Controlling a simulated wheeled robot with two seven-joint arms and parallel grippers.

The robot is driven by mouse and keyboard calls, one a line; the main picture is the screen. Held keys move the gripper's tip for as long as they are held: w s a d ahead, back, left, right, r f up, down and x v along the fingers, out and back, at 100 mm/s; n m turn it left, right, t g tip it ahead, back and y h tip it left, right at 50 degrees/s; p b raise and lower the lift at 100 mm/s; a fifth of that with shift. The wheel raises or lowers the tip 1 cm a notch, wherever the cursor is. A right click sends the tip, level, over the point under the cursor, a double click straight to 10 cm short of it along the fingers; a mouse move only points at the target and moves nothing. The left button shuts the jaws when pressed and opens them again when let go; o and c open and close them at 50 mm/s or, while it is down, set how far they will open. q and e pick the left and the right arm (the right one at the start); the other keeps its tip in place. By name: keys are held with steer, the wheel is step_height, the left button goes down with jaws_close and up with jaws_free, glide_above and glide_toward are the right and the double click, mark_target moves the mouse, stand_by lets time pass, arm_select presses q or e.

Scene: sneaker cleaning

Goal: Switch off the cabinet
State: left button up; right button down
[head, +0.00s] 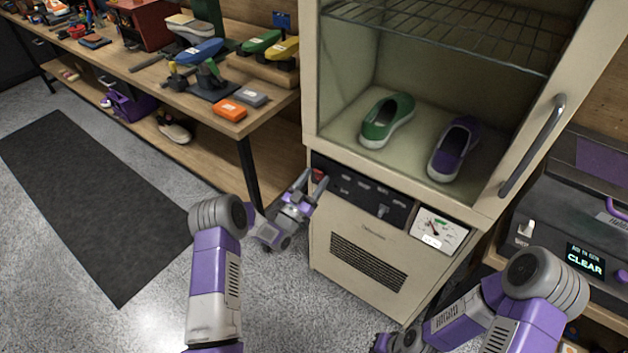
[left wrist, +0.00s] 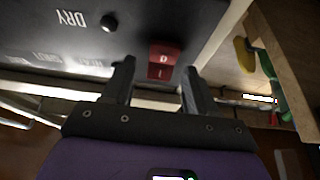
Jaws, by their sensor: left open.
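The cream cabinet (head: 330,230) stands in the middle of the head view, with a black control panel (head: 362,189) below its chamber. A red rocker switch (head: 319,175) sits at the panel's left end. It also shows in the left wrist view (left wrist: 163,60), where it lies between my finger lines. My left gripper (head: 311,184) is open and empty, its fingers pointing at the switch; I cannot tell if they touch it. My right gripper is mostly cut off at the bottom edge, and its fingers do not show.
A green shoe (head: 387,121) and a purple shoe (head: 454,149) stand inside the chamber. A gauge (head: 438,231) is right of the panel. A wooden workbench (head: 190,98) is at left, and a machine reading CLEAR (head: 585,260) at right. The floor between is open.

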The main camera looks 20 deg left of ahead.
arm_select(q)
steer(key=p+v, duration=0.1)
steer(key=v, duration=0.6)
steer(key=shift+s+p, duration=0.25)
steer(key=shift+p, duration=0.05)
steer(key=shift+f, duration=0.15)
steer(key=s+d+f+n+g+y+p, duration=0.4)
steer(key=s+d+f+n+g+p, duration=0.15)
steer(key=s+f+g, duration=0.5)
steer(key=s+d+g+p, duration=0.1)
steer(key=s+g, duration=0.4)
steer(key=s, duration=0.5)
steer(key=s+d+r+n+g+p, duration=0.1)
steer(key=s+d+g, duration=0.3)
steer(key=s, duration=0.6)
steer(key=shift+s+d+g, duration=0.2)
steer(key=shift+s+g, duration=0.2)
steer(key=shift+g, duration=0.25)
